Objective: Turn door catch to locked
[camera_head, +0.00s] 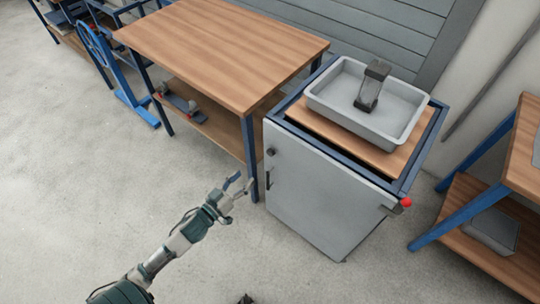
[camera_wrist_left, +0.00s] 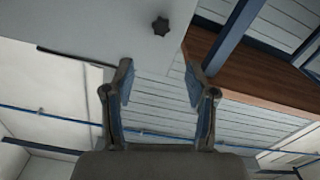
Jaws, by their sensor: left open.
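The grey cabinet door (camera_head: 325,195) is shut or nearly shut. A small dark knob (camera_head: 271,152) sits near its upper left edge, above a dark upright handle (camera_head: 268,180). At the upper right corner, a red ball (camera_head: 406,202) sits by a small metal piece. I cannot tell for certain which fitting is the catch, or its position. My left gripper (camera_head: 241,184) is open and empty, just left of the door and apart from it. In the left wrist view its fingers (camera_wrist_left: 160,80) are spread; the lobed dark knob (camera_wrist_left: 160,26) lies beyond them.
A grey tray (camera_head: 330,99) holding a dark block-like object (camera_head: 373,85) stands on the cabinet. A wooden workbench (camera_head: 215,50) adjoins on the left, its blue leg near my gripper. Another bench (camera_head: 525,160) stands at right. The floor in front is mostly clear.

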